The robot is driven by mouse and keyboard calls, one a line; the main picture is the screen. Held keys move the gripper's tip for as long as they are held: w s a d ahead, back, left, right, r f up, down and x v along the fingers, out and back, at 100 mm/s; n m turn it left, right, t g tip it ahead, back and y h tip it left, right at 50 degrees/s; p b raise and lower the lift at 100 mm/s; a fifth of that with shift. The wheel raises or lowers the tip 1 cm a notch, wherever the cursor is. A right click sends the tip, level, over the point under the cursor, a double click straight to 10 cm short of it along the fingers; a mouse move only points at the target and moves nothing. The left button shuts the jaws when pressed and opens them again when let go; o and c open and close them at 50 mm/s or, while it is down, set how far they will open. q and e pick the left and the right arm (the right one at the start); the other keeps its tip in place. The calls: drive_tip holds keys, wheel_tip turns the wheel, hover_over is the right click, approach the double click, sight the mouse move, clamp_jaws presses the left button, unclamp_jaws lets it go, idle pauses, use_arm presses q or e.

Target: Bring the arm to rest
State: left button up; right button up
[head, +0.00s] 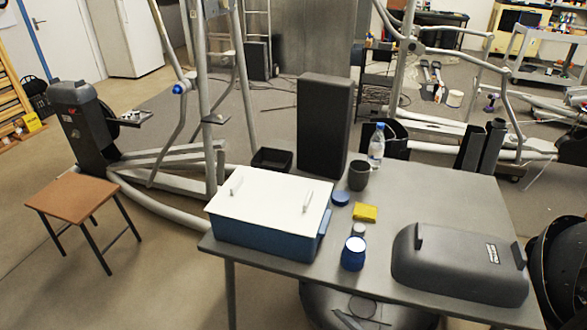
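Neither of my arms nor grippers shows in the head view, so I cannot see their pose or whether they hold anything. The grey table (440,205) stands in front of me. On it are a blue box with a white lid (268,203), a tall dark block (325,125), a dark cup (358,175), a clear bottle with a blue cap (377,146), a yellow block (364,213), a blue jar (353,254) and a dark grey case (458,262).
A small brown stool (73,194) stands left of the table. Exercise machine frames (180,165) stand behind it, and another frame (420,60) is at the back right. The table's right rear is mostly clear.

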drive_tip(key=s+d+f+m+g+h, duration=0.25)
drive_tip(key=s+d+f+m, duration=0.2)
drive_tip(key=s+f, duration=0.55)
drive_tip(key=s+d+f+m+g+h, duration=0.2)
drive_tip(key=s+d+f+m+h, duration=0.3)
drive_tip(key=s+f, duration=0.5)
drive_tip(key=s+f+m+g, duration=0.2)
drive_tip(key=s+f+m, duration=0.1)
drive_tip(key=s, duration=0.7)
drive_tip(key=s+f+m+g, duration=0.2)
drive_tip(key=s+f+m, duration=0.1)
drive_tip(key=s, duration=0.8)
drive_tip(key=shift+s+f+g, duration=0.3)
drive_tip(key=shift+f+g, duration=0.05)
drive_tip(key=shift+f, duration=0.55)
drive_tip(key=shift+d+m, duration=0.1)
drive_tip(key=shift+m, duration=0.15)
use_arm(q)
drive_tip(key=shift+s+f, duration=0.1)
drive_tip(key=shift+s, duration=0.85)
use_arm(e)
drive_tip(key=shift+w, duration=0.1)
